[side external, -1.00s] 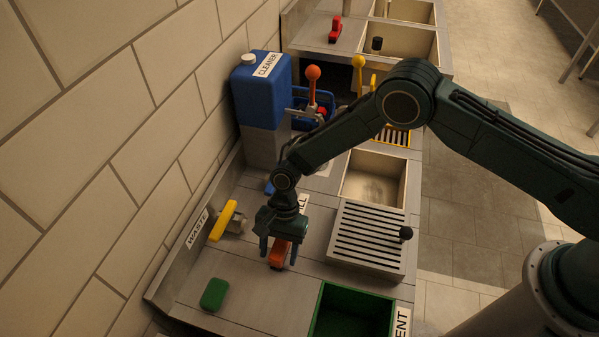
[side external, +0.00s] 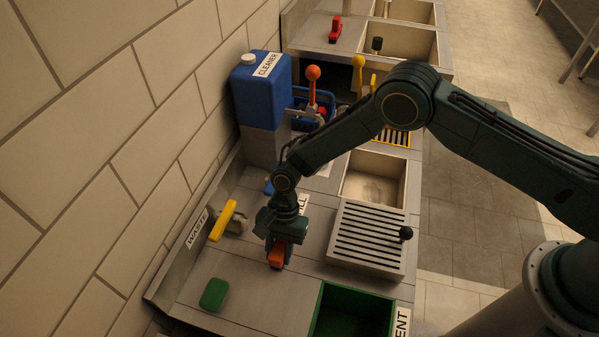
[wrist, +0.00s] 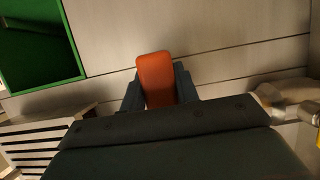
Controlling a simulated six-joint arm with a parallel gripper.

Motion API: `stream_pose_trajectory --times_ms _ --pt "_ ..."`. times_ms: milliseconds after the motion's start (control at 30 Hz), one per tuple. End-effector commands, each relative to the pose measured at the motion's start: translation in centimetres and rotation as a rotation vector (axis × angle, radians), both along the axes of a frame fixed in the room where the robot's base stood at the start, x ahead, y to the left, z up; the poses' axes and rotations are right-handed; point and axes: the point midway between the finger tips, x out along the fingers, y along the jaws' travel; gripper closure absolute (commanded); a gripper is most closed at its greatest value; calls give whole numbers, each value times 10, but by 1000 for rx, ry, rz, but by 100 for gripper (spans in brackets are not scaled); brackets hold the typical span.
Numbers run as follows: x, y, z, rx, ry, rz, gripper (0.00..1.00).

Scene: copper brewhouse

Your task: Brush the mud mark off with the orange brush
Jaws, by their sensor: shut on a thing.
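The orange brush (side external: 276,258) is between the fingers of my gripper (side external: 277,252), low over the steel counter, in the side view. In the wrist view the orange brush (wrist: 155,79) shows between the two dark fingertips of my gripper (wrist: 158,90), which are shut on it. Its underside is hidden, and I cannot tell whether it touches the counter. I cannot make out a mud mark in either view.
A green block (side external: 214,294) lies left of my gripper, and a green bin (side external: 352,312) is at the front. A slotted drain cover (side external: 368,238) with a black knob is at right. A yellow-handled valve (side external: 223,220) and blue cleaner container (side external: 262,90) stand by the wall.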

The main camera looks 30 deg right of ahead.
Motion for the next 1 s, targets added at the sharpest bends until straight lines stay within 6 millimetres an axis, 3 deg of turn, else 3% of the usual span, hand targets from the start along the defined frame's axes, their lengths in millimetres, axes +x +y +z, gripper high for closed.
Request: stream_pose_trajectory --times_ms 1000 --pt "0 0 65 1 -1 1 96"
